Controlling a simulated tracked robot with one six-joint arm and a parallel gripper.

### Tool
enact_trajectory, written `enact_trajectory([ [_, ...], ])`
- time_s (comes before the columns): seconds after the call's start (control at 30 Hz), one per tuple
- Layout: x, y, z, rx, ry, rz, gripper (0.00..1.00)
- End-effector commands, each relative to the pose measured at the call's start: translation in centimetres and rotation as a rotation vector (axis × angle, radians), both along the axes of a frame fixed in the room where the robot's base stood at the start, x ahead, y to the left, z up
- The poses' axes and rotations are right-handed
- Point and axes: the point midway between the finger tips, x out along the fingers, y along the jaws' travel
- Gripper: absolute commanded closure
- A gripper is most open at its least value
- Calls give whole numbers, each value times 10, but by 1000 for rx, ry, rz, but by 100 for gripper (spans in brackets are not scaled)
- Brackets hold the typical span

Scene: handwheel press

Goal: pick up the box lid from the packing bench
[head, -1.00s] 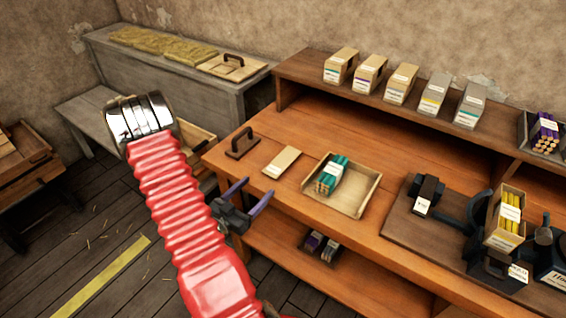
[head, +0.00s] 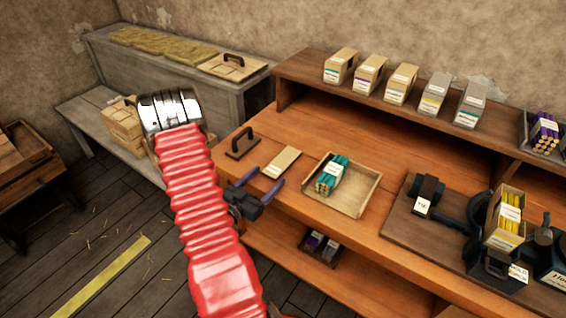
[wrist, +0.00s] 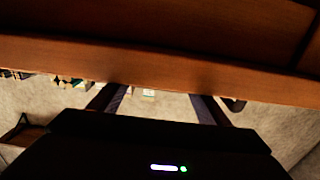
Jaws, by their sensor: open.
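The box lid appears to be the pale flat piece (head: 282,162) lying on the orange-brown packing bench (head: 300,137), left of a shallow wooden tray (head: 366,196). The tray holds a teal bundle (head: 332,175). My gripper (head: 260,184) is open and empty, its two purple-grey fingers spread, in front of the bench's front edge and just below the lid in the picture. The fingers also show in the wrist view (wrist: 157,98), with a wooden edge beyond them. I cannot make out the lid in the wrist view.
A dark-handled block (head: 242,144) stands left of the lid. A dark press (head: 480,225) is on the right of the bench, with several cartons (head: 403,85) on the shelf behind. A bench shelf (head: 318,262) lies below. Wooden boxes (head: 122,124) sit on a low grey bench.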

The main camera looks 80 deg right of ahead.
Motion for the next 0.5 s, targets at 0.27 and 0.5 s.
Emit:
enact_trajectory([
  [0.27, -14, -30, 0, -1, 0, -3, 30],
  [0.5, -15, -33, 0, -1, 1, 0, 30],
])
